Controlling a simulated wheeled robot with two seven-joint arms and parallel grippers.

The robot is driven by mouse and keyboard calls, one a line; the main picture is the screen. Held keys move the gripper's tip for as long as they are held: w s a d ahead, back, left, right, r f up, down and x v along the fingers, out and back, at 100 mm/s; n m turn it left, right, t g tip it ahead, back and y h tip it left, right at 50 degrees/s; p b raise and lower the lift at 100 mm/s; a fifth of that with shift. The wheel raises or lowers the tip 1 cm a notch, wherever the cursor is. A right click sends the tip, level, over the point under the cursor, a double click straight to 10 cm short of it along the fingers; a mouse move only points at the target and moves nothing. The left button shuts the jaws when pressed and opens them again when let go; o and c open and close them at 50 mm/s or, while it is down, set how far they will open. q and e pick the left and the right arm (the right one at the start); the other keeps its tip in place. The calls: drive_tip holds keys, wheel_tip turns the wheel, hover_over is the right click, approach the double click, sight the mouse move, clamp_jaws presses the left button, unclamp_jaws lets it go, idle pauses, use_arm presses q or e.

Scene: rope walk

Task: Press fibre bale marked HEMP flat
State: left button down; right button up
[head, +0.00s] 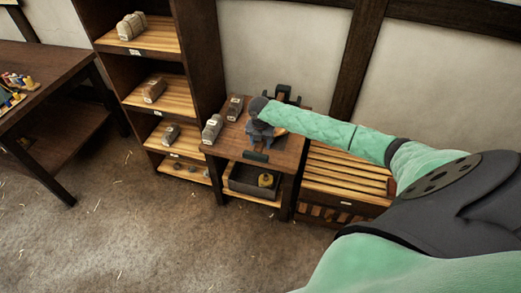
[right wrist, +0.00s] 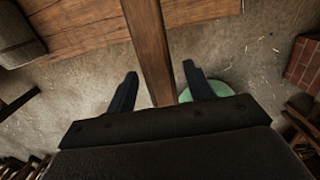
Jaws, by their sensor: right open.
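Fibre bales stand on the small side table (head: 284,156): a grey-brown bale with a pale label (head: 212,128) and a darker bale (head: 235,107) behind it. The labels are too small to read, so I cannot tell which is HEMP. A dark press-like device (head: 288,95) stands at the table's back, partly hidden by my right arm. My right gripper (head: 264,128) is over the table in front of it. In the right wrist view the open fingers (right wrist: 160,90) straddle a wooden bar (right wrist: 148,45), with gaps on both sides. A grey bale (right wrist: 17,35) shows at upper left. My left gripper is out of view.
The shelf unit (head: 210,62) at left holds more bales, a pale one (head: 131,27), a brown one (head: 154,90) and a grey one (head: 171,134). A dark bin (head: 242,180) sits under the table. A slatted crate (head: 345,178) adjoins at right. The floor in front is clear.

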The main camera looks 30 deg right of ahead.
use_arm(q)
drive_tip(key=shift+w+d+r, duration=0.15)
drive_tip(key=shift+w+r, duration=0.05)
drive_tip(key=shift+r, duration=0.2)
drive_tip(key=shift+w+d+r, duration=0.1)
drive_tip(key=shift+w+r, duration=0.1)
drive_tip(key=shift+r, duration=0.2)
use_arm(e)
drive_tip(key=shift+r, duration=1.2)
